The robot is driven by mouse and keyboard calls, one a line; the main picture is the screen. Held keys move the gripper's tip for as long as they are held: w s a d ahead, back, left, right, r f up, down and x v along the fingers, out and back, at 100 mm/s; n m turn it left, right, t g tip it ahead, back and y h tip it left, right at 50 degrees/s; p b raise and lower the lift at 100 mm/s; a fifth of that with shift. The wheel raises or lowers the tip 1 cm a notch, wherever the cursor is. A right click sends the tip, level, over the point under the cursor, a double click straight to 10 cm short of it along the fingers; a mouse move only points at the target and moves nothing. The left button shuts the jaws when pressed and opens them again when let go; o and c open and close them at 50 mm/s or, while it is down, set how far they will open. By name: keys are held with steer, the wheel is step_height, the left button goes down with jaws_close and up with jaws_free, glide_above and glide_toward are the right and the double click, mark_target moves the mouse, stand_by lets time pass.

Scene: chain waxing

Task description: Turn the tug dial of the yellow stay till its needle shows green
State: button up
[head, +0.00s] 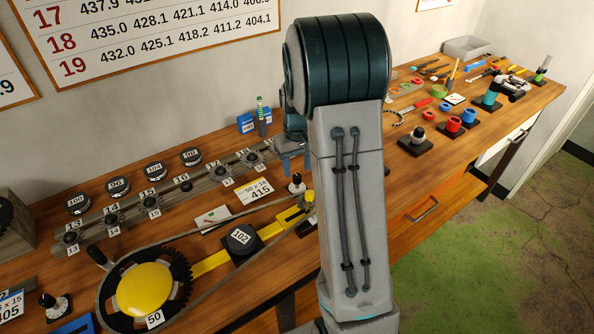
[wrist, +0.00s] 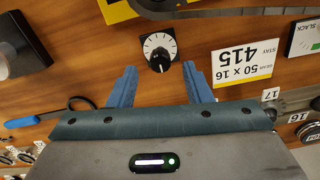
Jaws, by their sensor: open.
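The tug dial is a black knob on a white ticked face; it stands at the right end of the yellow stay (head: 213,262) in the head view (head: 297,186) and at upper middle in the wrist view (wrist: 160,48). My gripper (head: 291,160) is open above and just behind the dial. In the wrist view its blue fingers (wrist: 160,72) are apart and empty, with the dial just beyond and between their tips. A white slack gauge card (head: 212,218) lies left of the dial; in the wrist view (wrist: 304,36) it is cut off, and its needle is not clear.
A 50 x 16 stay 415 card (head: 254,191) lies beside the dial. A chain runs around the large toothed gear (head: 145,288) and along the stay. A rail of small sprockets (head: 182,187) stands behind.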

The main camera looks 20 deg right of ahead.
mark_target(297, 176)
steer(key=shift+f, duration=1.65)
jaws_close()
